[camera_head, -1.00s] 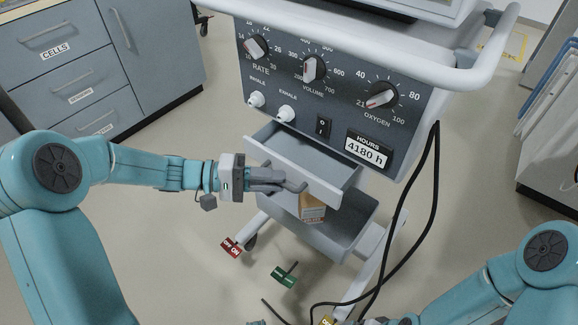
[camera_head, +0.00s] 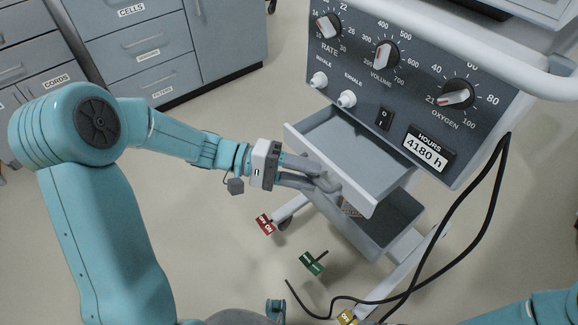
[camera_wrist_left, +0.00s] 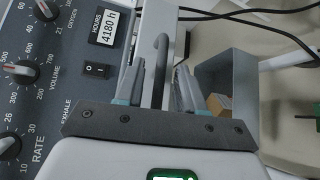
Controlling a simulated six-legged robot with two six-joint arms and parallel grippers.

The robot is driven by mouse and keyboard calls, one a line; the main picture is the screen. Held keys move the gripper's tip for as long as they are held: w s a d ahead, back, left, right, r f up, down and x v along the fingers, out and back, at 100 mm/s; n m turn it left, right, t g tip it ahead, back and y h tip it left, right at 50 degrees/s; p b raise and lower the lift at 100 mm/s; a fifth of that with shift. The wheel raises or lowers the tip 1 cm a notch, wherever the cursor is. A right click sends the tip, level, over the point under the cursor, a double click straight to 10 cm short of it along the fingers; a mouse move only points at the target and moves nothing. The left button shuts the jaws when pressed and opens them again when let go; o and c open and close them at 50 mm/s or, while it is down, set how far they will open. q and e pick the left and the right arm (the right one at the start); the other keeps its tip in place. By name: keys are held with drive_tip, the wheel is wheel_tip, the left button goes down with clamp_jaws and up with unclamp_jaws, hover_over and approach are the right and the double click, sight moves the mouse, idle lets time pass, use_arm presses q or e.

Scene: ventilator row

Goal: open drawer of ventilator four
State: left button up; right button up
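My left gripper (camera_head: 322,180) is at the drawer's front, at the handle (camera_head: 331,183). In the wrist view the dark handle (camera_wrist_left: 161,65) lies between the two fingers of my left gripper (camera_wrist_left: 157,85), with gaps on both sides. The gripper is open around it. My right gripper is out of view; only part of my right arm shows at the lower right.
An open lower bin (camera_head: 385,215) under the drawer holds a cardboard box (camera_wrist_left: 218,104). Black cables (camera_head: 478,215) hang at the right. Grey cabinets (camera_head: 150,45) stand at the back left.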

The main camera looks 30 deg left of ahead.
use_arm(q)
drive_tip(key=p+v, duration=0.2)
drive_tip(key=v, duration=1.4)
drive_tip(key=shift+a, duration=0.15)
drive_tip(key=s+d+f+m+g+y, duration=0.15)
drive_tip(key=s+d+f+y, duration=0.25)
drive_tip(key=d+f, duration=0.5)
drive_tip(key=s+d+f+m+g+y, duration=0.1)
drive_tip(key=s+d+f+g+y, duration=0.25)
drive_tip(key=f, duration=0.85)
drive_tip(key=s+d+f+m+y, duration=0.1)
drive_tip(key=s+d+f+y, duration=0.25)
drive_tip(key=d+f, duration=0.6)
wheel_tip(320, 180, up, 19)
drive_tip(key=a+p, duration=0.1)
drive_tip(key=p, duration=1.9)
drive_tip(key=shift+w+a+f+t+y, duration=0.2)
drive_tip(key=shift+w+f+t+y, duration=0.1)
drive_tip(key=shift+w+y, duration=0.15)
